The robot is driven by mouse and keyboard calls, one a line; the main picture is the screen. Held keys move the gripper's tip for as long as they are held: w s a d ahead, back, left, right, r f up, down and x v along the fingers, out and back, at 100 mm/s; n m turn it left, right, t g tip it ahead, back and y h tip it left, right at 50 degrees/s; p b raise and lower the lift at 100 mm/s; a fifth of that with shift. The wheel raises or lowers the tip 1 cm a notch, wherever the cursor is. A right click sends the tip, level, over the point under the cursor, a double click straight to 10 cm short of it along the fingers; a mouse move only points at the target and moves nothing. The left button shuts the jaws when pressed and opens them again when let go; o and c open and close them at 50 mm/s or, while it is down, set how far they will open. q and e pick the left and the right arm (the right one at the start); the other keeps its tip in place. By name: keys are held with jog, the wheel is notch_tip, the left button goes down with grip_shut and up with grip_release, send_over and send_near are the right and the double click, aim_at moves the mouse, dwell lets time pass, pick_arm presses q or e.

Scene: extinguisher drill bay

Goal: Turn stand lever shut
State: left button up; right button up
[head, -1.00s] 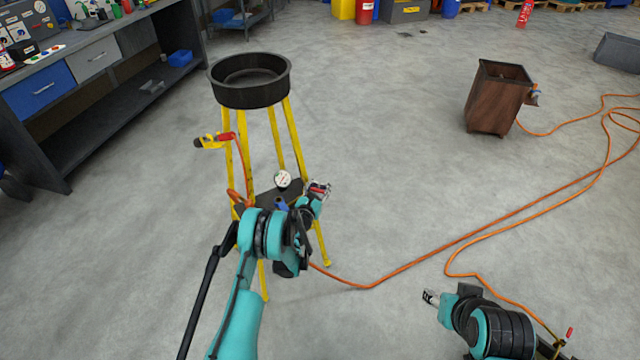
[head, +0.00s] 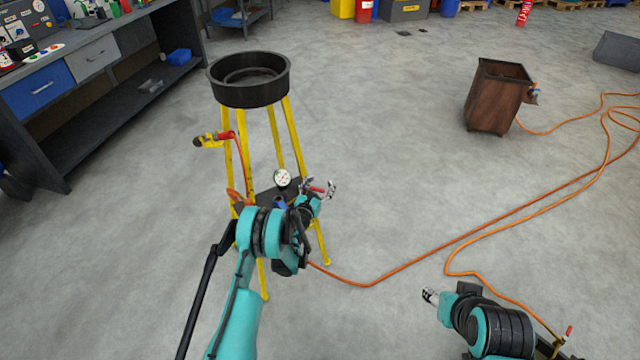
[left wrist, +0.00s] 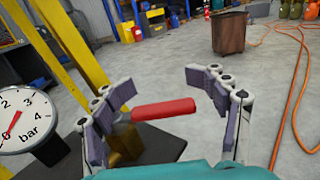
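The yellow stand (head: 244,165) carries a black round pan (head: 250,85). Low on it, beside a white dial gauge (head: 282,179), is a lever with a red handle (head: 317,188). In the left wrist view the red handle (left wrist: 163,110) lies nearly level, pointing right from a yellow body, with the gauge (left wrist: 22,118) to its left. My left gripper (left wrist: 160,92) is open, with the handle between its spread fingers; the fingers do not appear closed on it. My right gripper (head: 430,296) is low at right, away from the stand; its finger gap is too small to judge.
Another red handle (head: 225,135) on a yellow fitting sticks out at the stand's left. An orange hose (head: 440,252) runs across the floor towards a brown bin (head: 497,97). A workbench (head: 90,70) stands at left. Open floor lies between stand and bin.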

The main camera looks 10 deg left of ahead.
pick_arm(q)
notch_tip(320, 180, up, 10)
dwell(0.4)
jog(key=shift+f, duration=0.15)
